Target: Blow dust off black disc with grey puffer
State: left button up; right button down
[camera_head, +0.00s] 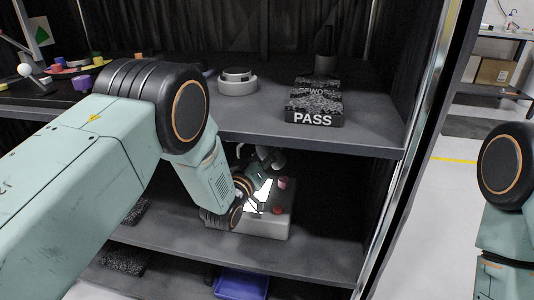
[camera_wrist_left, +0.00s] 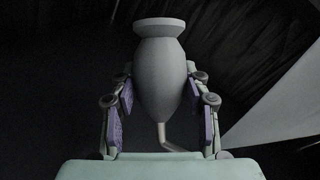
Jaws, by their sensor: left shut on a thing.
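My left gripper (camera_head: 258,180) reaches into the middle shelf space, in front of a pale grey box with a lit white panel. In the left wrist view its two purple-padded fingers are shut on the grey puffer (camera_wrist_left: 160,85), one on each side. The puffer has a rounded body, a flared cap at the top and a thin bent nozzle low down. In the head view the gripper and arm largely hide the puffer. I cannot make out the black disc for certain; it may be hidden behind the arm. My right gripper is out of view.
The pale grey box (camera_head: 283,222) has red buttons and stands on the middle shelf. The upper shelf above my gripper holds a round grey ring-like part (camera_head: 237,82) and a black PASS block (camera_head: 313,108). A blue bin (camera_head: 240,283) sits below. The shelf's right post stands close by.

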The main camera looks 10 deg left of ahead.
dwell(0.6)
pick_arm(q)
notch_tip(320, 180, up, 5)
jog(key=p, duration=0.4)
jog(key=shift+r, duration=0.1)
dwell(0.3)
